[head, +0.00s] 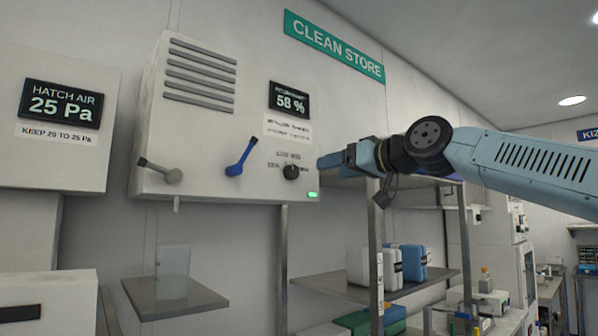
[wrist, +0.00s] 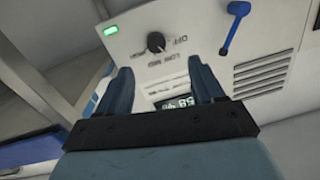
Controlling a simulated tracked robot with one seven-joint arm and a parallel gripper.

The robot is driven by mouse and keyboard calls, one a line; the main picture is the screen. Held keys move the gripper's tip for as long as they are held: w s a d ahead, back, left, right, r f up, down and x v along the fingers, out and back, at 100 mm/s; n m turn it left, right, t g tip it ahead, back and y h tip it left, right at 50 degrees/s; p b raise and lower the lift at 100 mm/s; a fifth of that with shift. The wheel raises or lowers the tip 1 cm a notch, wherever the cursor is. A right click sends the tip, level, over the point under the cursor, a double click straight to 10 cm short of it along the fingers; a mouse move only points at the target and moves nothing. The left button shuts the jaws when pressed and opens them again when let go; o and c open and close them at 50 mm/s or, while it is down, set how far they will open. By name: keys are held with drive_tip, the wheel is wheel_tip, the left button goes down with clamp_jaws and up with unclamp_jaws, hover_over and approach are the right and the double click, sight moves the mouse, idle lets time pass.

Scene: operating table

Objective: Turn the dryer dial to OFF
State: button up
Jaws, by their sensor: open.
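The dryer is a white wall box (head: 215,130) with a small round black dial (head: 291,172) low on its front, near the right edge. In the wrist view the dial (wrist: 156,42) appears upside down, with an OFF label to its right and other small lettering around it. Where its pointer stands is too small to tell. My gripper (head: 321,162) is just right of the dial in the head view. In the wrist view its two dark blue fingers (wrist: 161,66) are spread, empty, and point towards the panel. The dial shows beyond them, apparently untouched.
A blue lever (head: 239,160) and a grey lever (head: 160,171) are left of the dial. A display (head: 289,99) reads 58 % above it, and a green light (head: 312,195) glows below right. A metal shelf rack (head: 375,240) stands beneath my arm.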

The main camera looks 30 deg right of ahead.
sight(294, 171)
drive_tip(key=x, duration=0.4)
drive_tip(key=d+r+x, duration=0.1)
drive_tip(key=x, duration=0.8)
drive_tip(key=shift+w+r, duration=0.35)
drive_tip(key=shift+w, duration=0.25)
drive_tip(key=c, duration=1)
drive_tip(key=shift+a, duration=0.1)
drive_tip(key=shift+c, duration=0.2)
